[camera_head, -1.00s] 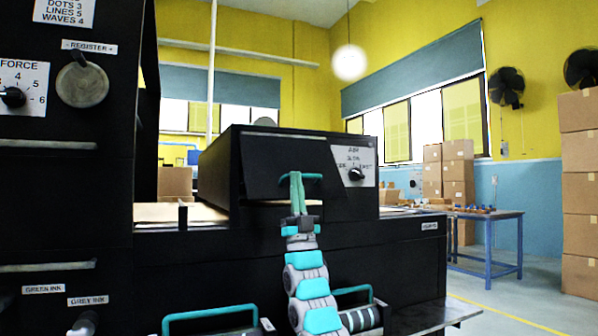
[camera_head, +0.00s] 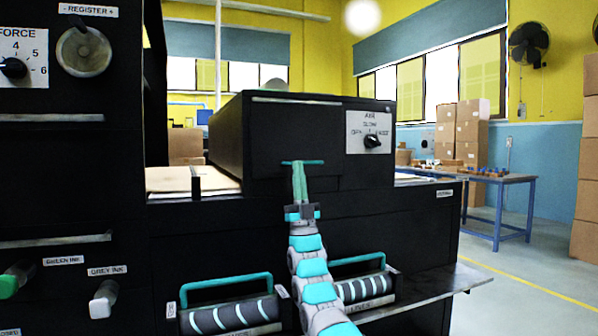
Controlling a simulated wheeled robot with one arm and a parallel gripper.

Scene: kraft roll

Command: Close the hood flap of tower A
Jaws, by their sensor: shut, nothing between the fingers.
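The black hood (camera_head: 222,130) stands in the middle of the head view, with its flap (camera_head: 275,130) on the front face. The flap hangs down and looks flush or nearly flush with the face. A teal bar handle (camera_head: 315,162) runs across its lower part. My gripper (camera_head: 299,168) reaches up from below, its teal fingers shut with nothing held. The fingertips are at the handle and seem to touch it or the flap. The fingers hide part of the handle and the flap's lower edge. No label reading tower A is legible.
An air dial (camera_head: 372,141) sits right of the flap. Two striped rollers with teal handles, a left one (camera_head: 230,317) and a right one (camera_head: 362,288), lie below, either side of my arm. A black tower (camera_head: 75,160) with knobs stands left. Open floor lies right.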

